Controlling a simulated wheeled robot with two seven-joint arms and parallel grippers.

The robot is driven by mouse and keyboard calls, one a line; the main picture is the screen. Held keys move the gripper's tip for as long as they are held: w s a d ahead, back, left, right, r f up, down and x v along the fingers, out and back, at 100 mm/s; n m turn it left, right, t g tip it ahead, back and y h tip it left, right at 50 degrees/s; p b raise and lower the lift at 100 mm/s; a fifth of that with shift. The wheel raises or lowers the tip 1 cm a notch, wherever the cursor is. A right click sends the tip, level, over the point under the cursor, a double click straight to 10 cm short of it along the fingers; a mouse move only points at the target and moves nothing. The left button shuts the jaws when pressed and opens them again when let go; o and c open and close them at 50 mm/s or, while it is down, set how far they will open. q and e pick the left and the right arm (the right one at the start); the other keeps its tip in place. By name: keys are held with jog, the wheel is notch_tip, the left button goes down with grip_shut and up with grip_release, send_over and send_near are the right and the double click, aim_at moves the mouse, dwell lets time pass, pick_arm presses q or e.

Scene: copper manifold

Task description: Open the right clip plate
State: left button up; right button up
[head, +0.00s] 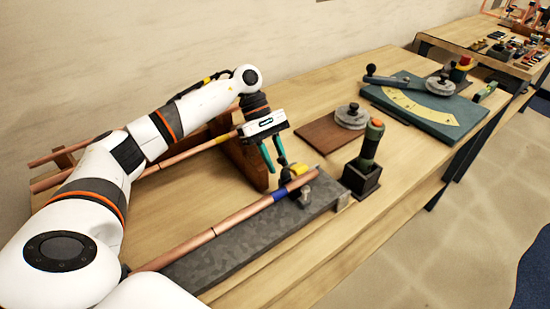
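My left arm reaches in from the left, and its gripper (275,161) points down with its two teal fingers apart and nothing seen between them. It hangs just behind and left of a small clip with a yellow part (298,169), near the right end of a copper pipe (240,216). I cannot tell whether the clip plate is open or shut, or whether a finger touches it. The pipe has a blue band and lies along a grey metal bar (262,237). My arm hides the pipe's left end. My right gripper is not in view.
A brown wooden rack (240,160) holds other copper pipes behind. To the right stand a dark holder with a green-handled tool (368,148), a brown board (328,136) with a round metal piece, and a teal bending board (455,108). Bare bench lies between them.

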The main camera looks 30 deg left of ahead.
pick_arm(q)
jog(key=o, duration=0.4)
jog(key=shift+o, duration=0.2)
jog(key=v, duration=0.6)
dwell(0.5)
